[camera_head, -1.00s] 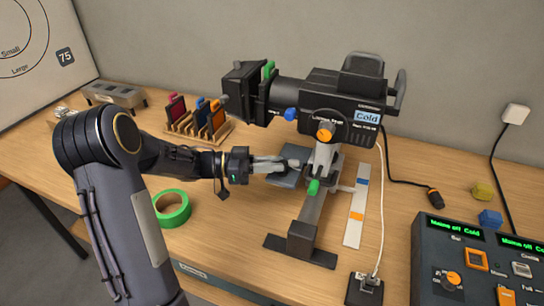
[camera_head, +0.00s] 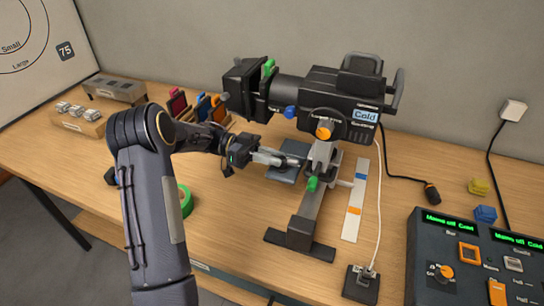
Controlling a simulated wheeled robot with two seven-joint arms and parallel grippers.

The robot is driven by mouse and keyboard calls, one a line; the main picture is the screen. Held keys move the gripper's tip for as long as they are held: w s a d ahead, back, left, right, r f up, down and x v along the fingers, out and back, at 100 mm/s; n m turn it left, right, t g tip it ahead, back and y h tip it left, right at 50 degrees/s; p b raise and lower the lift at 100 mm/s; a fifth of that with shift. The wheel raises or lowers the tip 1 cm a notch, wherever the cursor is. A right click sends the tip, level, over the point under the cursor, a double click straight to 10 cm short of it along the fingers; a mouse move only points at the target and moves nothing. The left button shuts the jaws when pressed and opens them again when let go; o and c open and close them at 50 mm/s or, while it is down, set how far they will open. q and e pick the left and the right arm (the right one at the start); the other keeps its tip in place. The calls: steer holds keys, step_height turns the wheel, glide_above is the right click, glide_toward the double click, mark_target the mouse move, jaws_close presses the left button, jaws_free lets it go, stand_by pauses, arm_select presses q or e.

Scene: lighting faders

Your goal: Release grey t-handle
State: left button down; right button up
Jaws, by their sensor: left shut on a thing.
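A black spotlight (camera_head: 338,100) with a "Cold" label stands on a grey post (camera_head: 307,212) with a dark crossbar foot. My left gripper (camera_head: 299,161) reaches in from the left, with its fingers shut at the left side of the post, below the lamp body. The grey t-handle is mostly hidden by the fingers, and its turn angle cannot be told. A green knob (camera_head: 313,184) sits on the post just below and right of the fingertips. My right gripper is not in view.
A dark grey plate (camera_head: 285,174) lies behind and below the fingers. Green tape (camera_head: 186,201) is partly behind my arm. Colour filters (camera_head: 203,108) stand behind it. A control desk (camera_head: 450,270) is at front right. Bare wood lies left of the post.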

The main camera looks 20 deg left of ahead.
arm_select(q)
steer(key=c, duration=1.4)
jaws_free()
steer(key=shift+d, duration=0.1)
steer(key=shift+o, duration=0.2)
steer(key=a+b, duration=0.1)
steer(key=a, duration=0.7)
steer(key=shift+s, duration=0.15)
